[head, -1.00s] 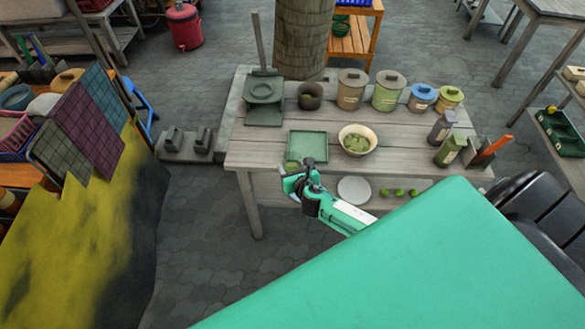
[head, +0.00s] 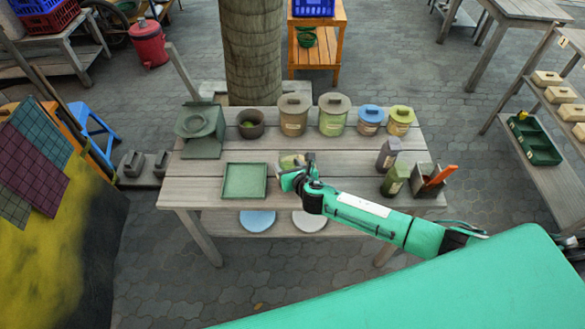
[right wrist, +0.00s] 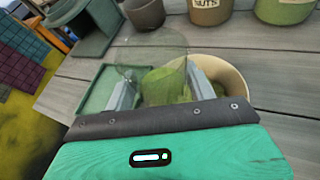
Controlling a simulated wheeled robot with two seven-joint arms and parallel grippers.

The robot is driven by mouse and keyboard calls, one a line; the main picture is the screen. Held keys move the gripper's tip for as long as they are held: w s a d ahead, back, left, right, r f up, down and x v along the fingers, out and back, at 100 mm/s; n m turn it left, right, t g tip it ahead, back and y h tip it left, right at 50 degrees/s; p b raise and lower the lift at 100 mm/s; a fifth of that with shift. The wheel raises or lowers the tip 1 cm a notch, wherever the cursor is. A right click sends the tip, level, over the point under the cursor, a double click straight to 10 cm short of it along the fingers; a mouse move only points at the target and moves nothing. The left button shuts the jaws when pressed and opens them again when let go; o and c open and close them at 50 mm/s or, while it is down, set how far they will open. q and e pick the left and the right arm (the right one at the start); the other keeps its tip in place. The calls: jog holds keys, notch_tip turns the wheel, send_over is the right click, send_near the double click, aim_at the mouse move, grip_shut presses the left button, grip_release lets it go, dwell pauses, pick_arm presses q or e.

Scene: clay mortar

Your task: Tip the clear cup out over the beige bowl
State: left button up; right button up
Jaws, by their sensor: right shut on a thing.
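My right gripper (head: 291,180) is shut on the clear cup (right wrist: 150,50), with a finger on each side of it in the right wrist view. The cup is see-through and has green contents (right wrist: 164,82) low inside; its exact tilt is hard to judge. The beige bowl (right wrist: 236,80) is just behind and to the right of the cup in that view, partly covered by the cup and a finger. In the head view my right gripper and forearm cover most of the bowl area, right of the green tray (head: 244,181). My left gripper is not in view.
Lidded pots (head: 333,115) and a dark open pot (head: 250,123) stand along the table's back. Bottles (head: 395,178) and a caddy with an orange-handled tool (head: 428,180) are at the right.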

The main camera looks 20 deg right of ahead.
jog(key=m+y+b, duration=0.1)
jog(key=b, duration=0.1)
jog(key=a+m+y+b, duration=0.1)
jog(key=m+b, duration=0.1)
jog(key=m+y+b, duration=0.1)
jog(key=b, duration=0.1)
jog(key=shift+s+a+r+m, duration=0.1)
jog(key=shift+a+r+m, duration=0.2)
jog(key=shift+r+m, duration=0.1)
jog(key=m+b, duration=0.1)
jog(key=m+y+b, duration=0.1)
jog(key=m+t+y+b, duration=0.1)
jog(key=b, duration=0.1)
jog(key=shift+a+r+m, duration=0.1)
jog(key=shift+r+m, duration=0.15)
jog(key=shift+m, duration=0.05)
jog(key=m, duration=0.1)
jog(key=m+y+b, duration=0.1)
jog(key=shift+d+r+m+t+b, duration=0.2)
jog(key=shift+m+t+b, duration=0.1)
jog(key=shift+t, duration=0.1)
jog(key=shift+m, duration=0.3)
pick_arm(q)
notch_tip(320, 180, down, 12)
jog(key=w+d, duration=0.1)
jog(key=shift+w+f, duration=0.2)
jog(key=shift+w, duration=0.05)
pick_arm(e)
jog(key=shift+r, duration=0.15)
